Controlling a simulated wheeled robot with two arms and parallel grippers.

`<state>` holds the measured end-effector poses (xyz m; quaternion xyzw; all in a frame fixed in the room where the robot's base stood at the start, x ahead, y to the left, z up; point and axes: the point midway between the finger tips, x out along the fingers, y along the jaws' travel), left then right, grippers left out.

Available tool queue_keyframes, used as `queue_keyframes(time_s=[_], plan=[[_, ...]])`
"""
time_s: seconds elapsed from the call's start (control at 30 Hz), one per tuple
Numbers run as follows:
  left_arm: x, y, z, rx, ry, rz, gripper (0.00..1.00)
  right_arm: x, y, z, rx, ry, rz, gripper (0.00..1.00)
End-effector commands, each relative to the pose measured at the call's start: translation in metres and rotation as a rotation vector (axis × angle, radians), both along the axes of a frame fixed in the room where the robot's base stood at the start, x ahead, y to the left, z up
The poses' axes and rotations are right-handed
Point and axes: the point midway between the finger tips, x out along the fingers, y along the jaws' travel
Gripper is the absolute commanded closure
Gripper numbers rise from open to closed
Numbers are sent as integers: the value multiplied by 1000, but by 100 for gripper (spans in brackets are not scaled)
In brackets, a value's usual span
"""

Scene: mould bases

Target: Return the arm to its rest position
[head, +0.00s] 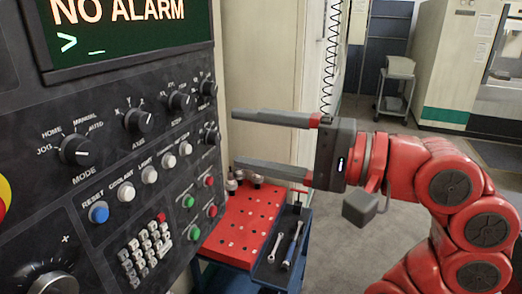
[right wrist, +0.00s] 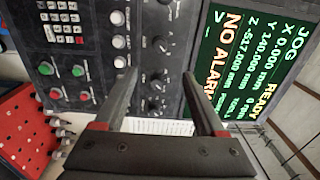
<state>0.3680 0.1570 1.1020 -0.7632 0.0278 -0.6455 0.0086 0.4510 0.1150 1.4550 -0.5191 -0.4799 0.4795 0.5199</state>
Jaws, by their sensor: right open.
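My right arm (head: 430,170), red with dark joint covers, comes in from the right in the head view and is raised beside the control panel. My right gripper (head: 236,140) points left at the panel, with its two long grey fingers spread wide and nothing between them. In the right wrist view the same gripper (right wrist: 160,74) is open and empty in front of the panel's knobs and buttons. I cannot tell whether a fingertip touches the panel. My left gripper is not in view.
The black control panel (head: 115,95) fills the left side, with its screen (head: 125,25) reading NO ALARM. Below the gripper stands a cart with a red perforated top (head: 240,232) and a dark tray (head: 275,262) holding wrenches. A grey trolley (head: 397,88) stands behind. Floor shows between.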

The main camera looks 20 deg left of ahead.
Motion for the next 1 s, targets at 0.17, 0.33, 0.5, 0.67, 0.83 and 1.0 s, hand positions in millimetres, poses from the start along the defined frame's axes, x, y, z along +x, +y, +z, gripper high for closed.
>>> queue_keyframes(time_s=[0.17, 0.33, 0.5, 0.67, 0.83, 1.0], plan=[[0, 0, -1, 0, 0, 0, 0, -1, -9, 0, -1, 1, -1, 28], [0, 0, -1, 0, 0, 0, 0, -1, -10, 0, -1, 1, 0, 28], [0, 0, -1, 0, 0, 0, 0, 5, -10, 2, 18, 4, -10, 28], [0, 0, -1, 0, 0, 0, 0, 67, -27, 12, 204, 31, -138, 28], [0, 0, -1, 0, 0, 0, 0, 188, -88, -8, 469, 26, -488, 28], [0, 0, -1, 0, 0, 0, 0, 275, -178, -78, 577, -63, -933, 28]])
